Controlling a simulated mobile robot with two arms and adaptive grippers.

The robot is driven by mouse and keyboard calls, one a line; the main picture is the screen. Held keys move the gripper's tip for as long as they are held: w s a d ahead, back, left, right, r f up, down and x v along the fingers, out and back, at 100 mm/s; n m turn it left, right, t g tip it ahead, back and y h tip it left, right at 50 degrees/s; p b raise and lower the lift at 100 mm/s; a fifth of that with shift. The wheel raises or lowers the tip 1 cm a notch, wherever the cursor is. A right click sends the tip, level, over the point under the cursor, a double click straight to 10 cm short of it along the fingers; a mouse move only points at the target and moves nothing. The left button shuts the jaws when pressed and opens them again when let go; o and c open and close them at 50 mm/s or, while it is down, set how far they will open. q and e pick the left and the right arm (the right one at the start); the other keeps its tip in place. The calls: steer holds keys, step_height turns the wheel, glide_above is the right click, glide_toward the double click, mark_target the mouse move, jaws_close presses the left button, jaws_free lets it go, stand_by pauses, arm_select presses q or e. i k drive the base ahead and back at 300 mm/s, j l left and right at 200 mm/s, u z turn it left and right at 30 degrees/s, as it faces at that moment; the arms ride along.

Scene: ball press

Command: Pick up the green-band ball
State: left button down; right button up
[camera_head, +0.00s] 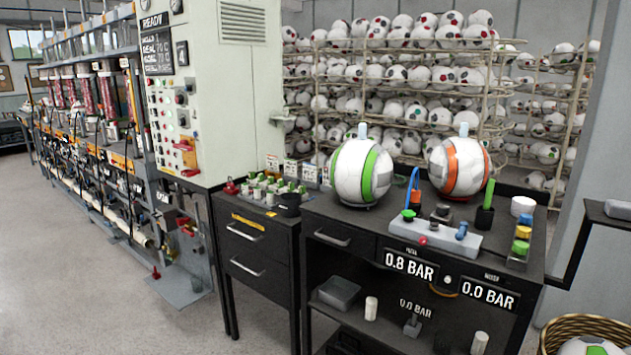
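The green-band ball (362,170) is white with green bands and a grey patch. It rests on the left part of the black workbench top (338,213), with a small pale blue piece on its top. An orange-band ball (459,167) stands to its right on the same bench, with a similar piece on top. Neither of my grippers shows in the head view, so nothing of mine is seen touching either ball.
An inflation unit (435,234) with a blue hose sits in front of the balls. A black drawer cabinet (250,245) stands left. Ball racks (400,95) fill the back. A basket (585,325) is at lower right. Floor at left is clear.

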mark_target(361, 171)
steer(key=i+l+u, duration=0.2)
steer(key=u, duration=0.15)
steer(key=i+l+u, duration=0.25)
steer(key=u, duration=0.15)
